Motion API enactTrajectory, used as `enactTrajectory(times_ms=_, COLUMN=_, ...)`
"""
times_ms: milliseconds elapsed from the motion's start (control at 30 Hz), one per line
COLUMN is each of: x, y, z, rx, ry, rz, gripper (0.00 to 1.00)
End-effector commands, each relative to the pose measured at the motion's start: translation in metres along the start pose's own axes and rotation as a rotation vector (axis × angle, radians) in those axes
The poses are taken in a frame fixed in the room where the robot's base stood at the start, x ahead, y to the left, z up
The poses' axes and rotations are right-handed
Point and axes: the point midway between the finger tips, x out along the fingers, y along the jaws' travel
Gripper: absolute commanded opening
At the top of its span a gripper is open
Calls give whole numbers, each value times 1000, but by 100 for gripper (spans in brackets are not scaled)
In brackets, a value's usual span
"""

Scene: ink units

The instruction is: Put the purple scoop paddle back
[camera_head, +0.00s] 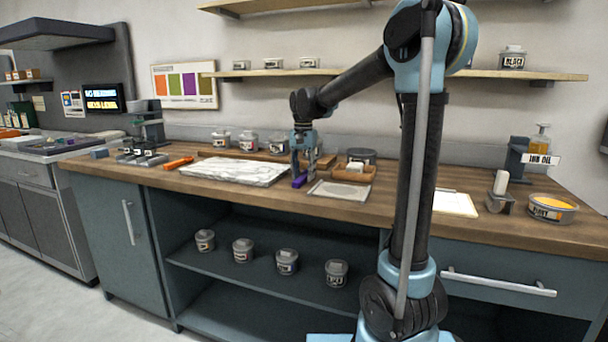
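The purple scoop paddle (299,182) shows as a small purple shape at the front of the wooden worktop, between the marble slab (236,170) and a pale flat tray (340,190). My gripper (302,173) points down right over it, with its fingertips at the purple piece. The fingers are small here and partly cover the paddle, so I cannot tell whether they are closed on it or whether it is lifted. The rest of the paddle is hidden.
A wooden box (352,174) stands right of my gripper. Labelled tins (248,140) line the back. An orange tool (178,163) lies left of the slab. A yellow-filled tin (552,207) and a roller (499,192) stand far right. Shelves hang above.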

Motion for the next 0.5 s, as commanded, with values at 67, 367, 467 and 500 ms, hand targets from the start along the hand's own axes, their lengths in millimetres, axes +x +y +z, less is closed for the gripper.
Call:
enactTrajectory(times_ms=67, x=0, y=0, z=0, rx=0, ry=0, rz=0, gripper=40)
enactTrajectory(times_ms=367, x=-5, y=1, z=0, rx=1, ry=0, rz=0, gripper=40)
enactTrajectory(times_ms=467, x=-15, y=1, z=-1, rx=1, ry=0, rz=0, gripper=40)
enactTrajectory(times_ms=500, x=-21, y=1, z=0, rx=2, ry=0, rz=0, gripper=40)
